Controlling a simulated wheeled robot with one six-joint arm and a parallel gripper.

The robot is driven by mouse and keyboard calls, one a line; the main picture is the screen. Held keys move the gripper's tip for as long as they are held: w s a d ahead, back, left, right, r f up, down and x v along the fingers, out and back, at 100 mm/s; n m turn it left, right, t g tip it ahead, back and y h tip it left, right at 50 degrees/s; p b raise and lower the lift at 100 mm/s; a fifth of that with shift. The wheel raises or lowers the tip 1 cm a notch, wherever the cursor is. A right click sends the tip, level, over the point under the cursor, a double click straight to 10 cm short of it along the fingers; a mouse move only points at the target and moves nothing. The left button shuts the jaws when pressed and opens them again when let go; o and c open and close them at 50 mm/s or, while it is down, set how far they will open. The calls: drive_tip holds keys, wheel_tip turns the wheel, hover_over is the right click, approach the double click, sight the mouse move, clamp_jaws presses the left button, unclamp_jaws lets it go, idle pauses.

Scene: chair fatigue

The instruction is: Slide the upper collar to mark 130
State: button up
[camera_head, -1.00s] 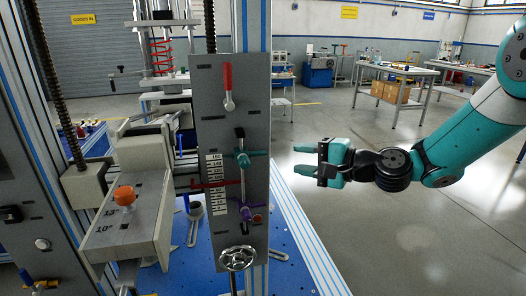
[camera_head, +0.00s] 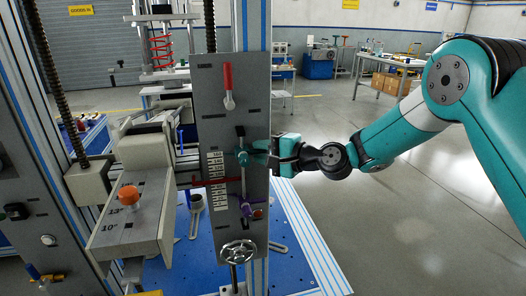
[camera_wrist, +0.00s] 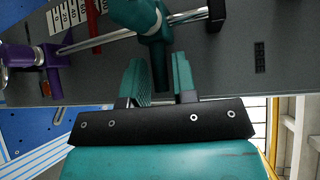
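The upper collar (camera_head: 243,158) is teal and sits on a slim upright rod on the grey panel, with a teal handle reaching right. It also shows in the wrist view (camera_wrist: 137,14). A white mark scale (camera_head: 216,180) with a red pointer (camera_head: 208,183) stands left of the rod. A purple lower collar (camera_head: 247,207) sits further down the rod. My gripper (camera_wrist: 160,70) is open at the panel's right edge, one finger on each side of the teal handle. A narrow gap shows beside the handle; contact is hard to tell.
A red lever (camera_head: 228,85) is above the collars and a handwheel (camera_head: 238,253) below. An orange knob (camera_head: 128,195) tops the grey block at left. A blue bed plate (camera_head: 290,265) lies under the panel. Open floor lies to the right, with workbenches (camera_head: 395,75) far behind.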

clamp_jaws()
wheel_tip(320, 180, down, 4)
drive_tip(key=b, duration=0.2)
drive_tip(key=shift+b, duration=0.35)
drive_tip(key=shift+o, duration=1.8)
unclamp_jaws()
drive_tip(key=b+v, duration=0.2)
drive_tip(key=v, duration=1.5)
drive_tip(key=shift+s+d+b, duration=0.15)
drive_tip(key=shift+s+b, duration=0.05)
drive_tip(key=shift+b, duration=0.2)
